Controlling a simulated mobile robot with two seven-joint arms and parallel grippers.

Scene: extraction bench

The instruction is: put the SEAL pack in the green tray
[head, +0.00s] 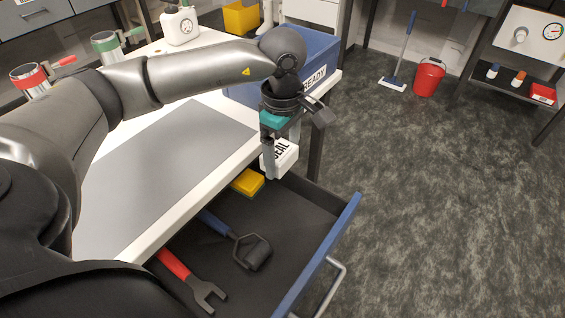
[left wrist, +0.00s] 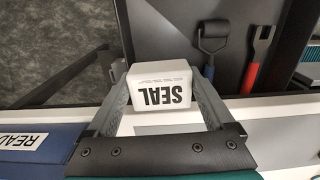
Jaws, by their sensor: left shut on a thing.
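The SEAL pack (head: 284,158) is a white box with black SEAL lettering. My left gripper (head: 275,165) is shut on it and holds it above the open drawer, by the bench's front edge. In the left wrist view the SEAL pack (left wrist: 160,86) sits between the two fingers of the left gripper (left wrist: 160,100), its lettering upside down. I cannot make out a green tray in either view. My right gripper is not in view.
A blue bin labelled READY (head: 318,48) stands on the white bench behind the gripper. A grey mat (head: 165,160) lies clear on the bench.

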